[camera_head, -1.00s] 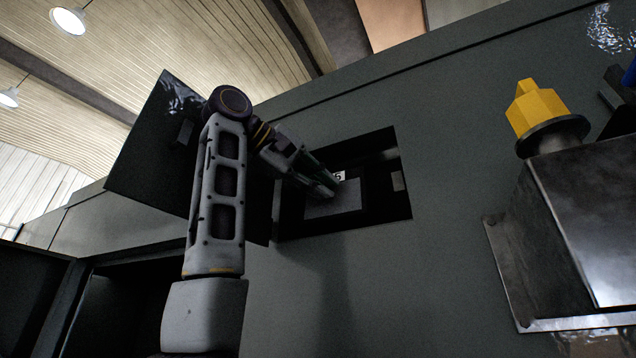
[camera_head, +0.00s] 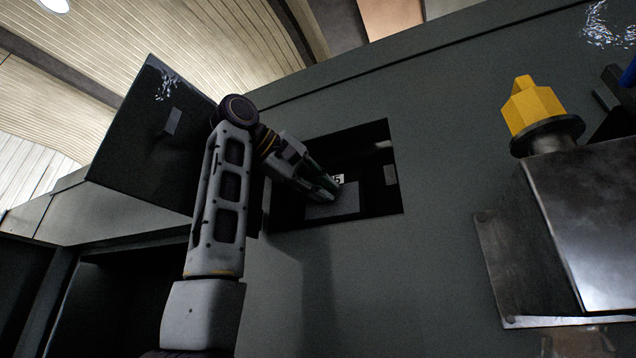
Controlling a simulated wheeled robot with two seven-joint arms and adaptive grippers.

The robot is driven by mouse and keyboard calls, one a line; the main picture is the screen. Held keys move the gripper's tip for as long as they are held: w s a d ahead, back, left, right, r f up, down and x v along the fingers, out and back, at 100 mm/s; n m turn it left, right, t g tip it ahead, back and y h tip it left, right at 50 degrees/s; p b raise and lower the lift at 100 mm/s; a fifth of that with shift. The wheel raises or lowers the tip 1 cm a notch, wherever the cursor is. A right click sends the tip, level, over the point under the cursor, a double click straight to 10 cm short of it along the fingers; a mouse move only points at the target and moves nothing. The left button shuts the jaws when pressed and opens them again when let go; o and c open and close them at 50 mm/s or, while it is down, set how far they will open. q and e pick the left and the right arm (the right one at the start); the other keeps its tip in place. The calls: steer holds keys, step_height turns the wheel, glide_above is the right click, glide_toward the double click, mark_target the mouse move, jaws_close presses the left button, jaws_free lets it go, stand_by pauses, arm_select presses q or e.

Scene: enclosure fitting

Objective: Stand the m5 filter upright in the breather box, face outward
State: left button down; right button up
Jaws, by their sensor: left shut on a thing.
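The breather box is a dark rectangular opening (camera_head: 392,200) in the grey-green enclosure wall, in the middle of the head view. The m5 filter (camera_head: 340,203) is a grey panel with a small white label, of which a "5" shows; it stands inside the opening, its grey face outward. My left gripper (camera_head: 331,189) reaches into the opening from the upper left and is shut on the filter's top edge near the label. The fingers hide part of the label and edge. I cannot tell whether the filter's bottom touches the box floor. My right gripper is not in view.
An open dark door panel (camera_head: 138,150) with a handle stands left of the opening, behind my left arm. A metal box (camera_head: 600,215) with a yellow knob (camera_head: 540,105) juts out at the right. A dark open compartment (camera_head: 115,305) lies at lower left. The wall between is clear.

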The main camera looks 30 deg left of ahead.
mark_target(331, 203)
arm_select(q)
steer(key=shift+w+p, duration=0.55)
steer(key=shift+w, duration=1.05)
steer(key=shift+f+b, duration=1)
steer(key=shift+f, duration=0.1)
steer(key=c, duration=1.3)
jaws_free()
steer(key=shift+r, duration=0.25)
